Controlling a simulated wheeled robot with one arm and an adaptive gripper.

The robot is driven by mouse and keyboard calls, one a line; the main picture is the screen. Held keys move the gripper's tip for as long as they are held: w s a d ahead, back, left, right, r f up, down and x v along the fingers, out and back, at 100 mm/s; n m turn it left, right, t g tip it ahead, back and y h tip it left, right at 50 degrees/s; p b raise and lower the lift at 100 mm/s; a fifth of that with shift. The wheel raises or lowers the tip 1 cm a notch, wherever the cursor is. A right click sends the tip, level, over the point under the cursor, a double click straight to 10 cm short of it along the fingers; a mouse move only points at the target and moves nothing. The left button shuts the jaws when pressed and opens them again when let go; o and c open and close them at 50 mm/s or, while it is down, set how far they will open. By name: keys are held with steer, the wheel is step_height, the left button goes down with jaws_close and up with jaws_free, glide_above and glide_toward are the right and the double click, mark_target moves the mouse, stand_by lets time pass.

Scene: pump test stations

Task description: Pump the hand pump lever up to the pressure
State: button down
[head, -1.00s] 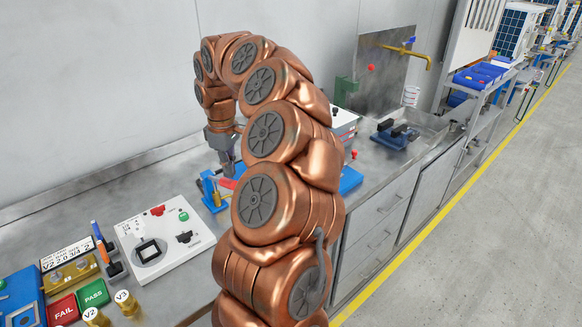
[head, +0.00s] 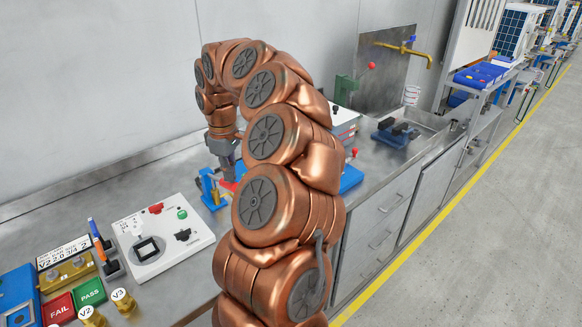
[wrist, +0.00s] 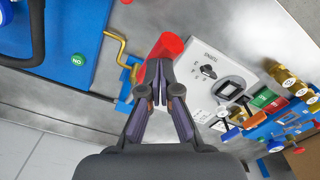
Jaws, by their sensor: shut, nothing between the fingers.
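The hand pump's red lever grip (wrist: 165,47) shows in the wrist view just beyond my fingertips. In the head view only a small red part (head: 229,186) shows beneath my gripper, next to a small blue stand (head: 208,188) with a brass-coloured part. My gripper (wrist: 159,88) is shut and empty, its fingertips close to or against the red grip; I cannot tell whether they touch. In the head view my gripper (head: 228,168) points down over the bench, and my arm hides much of the pump. No pressure reading is legible.
A white panel (head: 183,257) with a dark square lies on the bench to the left, with PASS (head: 90,292) and FAIL (head: 60,309) blocks in front. In the wrist view a blue unit (wrist: 75,35) with a black handle is left. A sink (head: 425,122) stands behind right.

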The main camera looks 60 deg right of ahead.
mark_target(232, 190)
steer(key=shift+f+b, duration=2)
steer(key=shift+f, duration=1.3)
steer(key=shift+r, duration=0.25)
steer(key=shift+r+p, duration=1.8)
steer(key=shift+r, duration=2.75)
steer(key=shift+r+p, duration=1.1)
steer(key=shift+r, duration=1.4)
